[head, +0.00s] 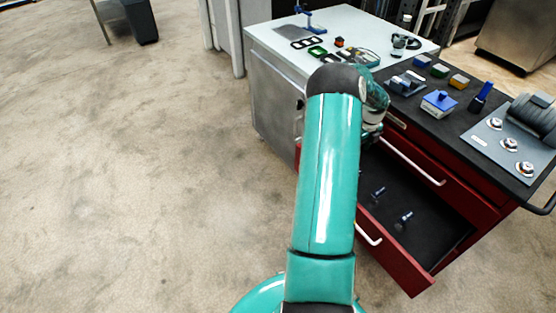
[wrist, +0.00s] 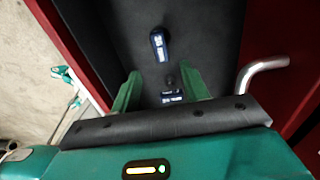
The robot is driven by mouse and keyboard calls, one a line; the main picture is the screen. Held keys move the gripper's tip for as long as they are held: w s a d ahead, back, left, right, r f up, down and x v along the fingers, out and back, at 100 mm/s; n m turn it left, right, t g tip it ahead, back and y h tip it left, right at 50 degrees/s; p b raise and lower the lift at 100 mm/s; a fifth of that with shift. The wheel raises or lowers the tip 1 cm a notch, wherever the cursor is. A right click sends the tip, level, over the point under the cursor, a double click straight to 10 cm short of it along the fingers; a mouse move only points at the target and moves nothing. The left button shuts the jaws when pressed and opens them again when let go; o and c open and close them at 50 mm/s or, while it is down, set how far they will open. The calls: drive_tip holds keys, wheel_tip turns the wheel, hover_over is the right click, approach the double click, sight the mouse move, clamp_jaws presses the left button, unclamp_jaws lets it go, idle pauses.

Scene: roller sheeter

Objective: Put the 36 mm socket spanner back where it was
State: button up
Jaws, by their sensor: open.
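The red tool trolley's lower drawer (head: 405,268) stands open, and two small dark socket spanners lie apart on its black floor: one further back (head: 378,193) and one nearer the front right (head: 405,217). Both show in the wrist view, one upper (wrist: 159,45) and one lower (wrist: 171,89). Their labels are too small to read, so I cannot tell which is 36 mm. My gripper (wrist: 163,82) points into the drawer with its green fingers spread. The lower spanner appears between the fingers in the picture; contact is not visible. The arm mostly hides the gripper in the head view.
The trolley's black top (head: 462,118) holds coloured boxes, a blue tool and a grey plate with round fittings. A white bench (head: 280,45) behind carries small parts. A pale drawer handle (wrist: 262,70) is close to the right finger. Open floor lies left.

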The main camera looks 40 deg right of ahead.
drive_tip(key=w+a+r+n+t, duration=0.1)
drive_tip(key=w+a+r+n, duration=0.55)
drive_tip(key=a+r, duration=0.4)
drive_tip(key=w+a+r+n+t, duration=0.1)
drive_tip(key=w+a+r+n, duration=0.55)
drive_tip(key=a+r, duration=0.35)
drive_tip(key=a+r+n+t, duration=0.1)
drive_tip(key=a+r+n, duration=0.3)
drive_tip(key=a, duration=0.5)
drive_tip(key=a+r+n, duration=0.3)
drive_tip(key=a+n, duration=0.2)
drive_tip(key=a, duration=0.4)
drive_tip(key=s+a+r+n+t, duration=0.1)
drive_tip(key=s+a+r+n, duration=0.1)
drive_tip(key=s+a+n, duration=0.5)
drive_tip(key=s+a+r+n+t, duration=0.1)
drive_tip(key=s+a+n, duration=0.6)
drive_tip(key=a, duration=0.5)
drive_tip(key=shift+a+r+n+t, duration=0.2)
drive_tip(key=shift+r+n+t, duration=0.15)
drive_tip(key=shift+n, duration=0.55)
drive_tip(key=shift+c, duration=1)
